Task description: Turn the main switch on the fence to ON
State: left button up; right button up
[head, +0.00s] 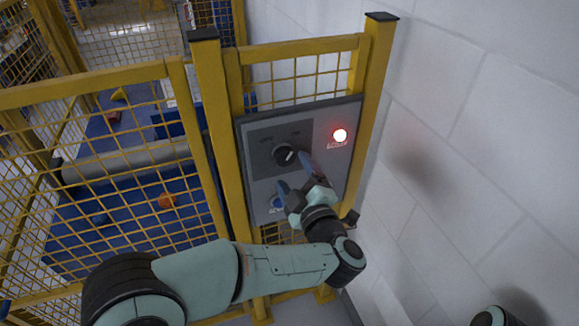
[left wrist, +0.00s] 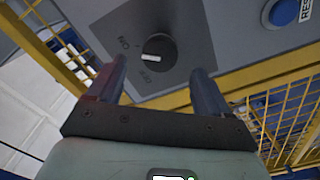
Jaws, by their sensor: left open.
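The main switch (head: 284,155) is a round black knob with a white pointer mark, on a dark plate of the grey control panel (head: 253,196) on the fence. It also shows in the left wrist view (left wrist: 161,43), with ON and OFF labels beside it. I cannot tell surely which label the mark points to. My left gripper (head: 294,174) is open and empty, in front of the panel. Its fingers (left wrist: 157,86) point at the panel and appear either side of the knob, apart from it. My right gripper is not in view.
A red lamp (head: 340,135) glows at the panel's upper right. A blue reset button (head: 277,203) sits at lower left, near my left gripper; it also shows in the wrist view (left wrist: 284,11). Yellow mesh fence (head: 125,75) stands left, a white block wall (head: 480,130) right.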

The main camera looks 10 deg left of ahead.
pick_arm(q)
jog(key=b+v, duration=0.1)
jog(key=v, duration=0.8)
jog(key=shift+w+f, duration=0.1)
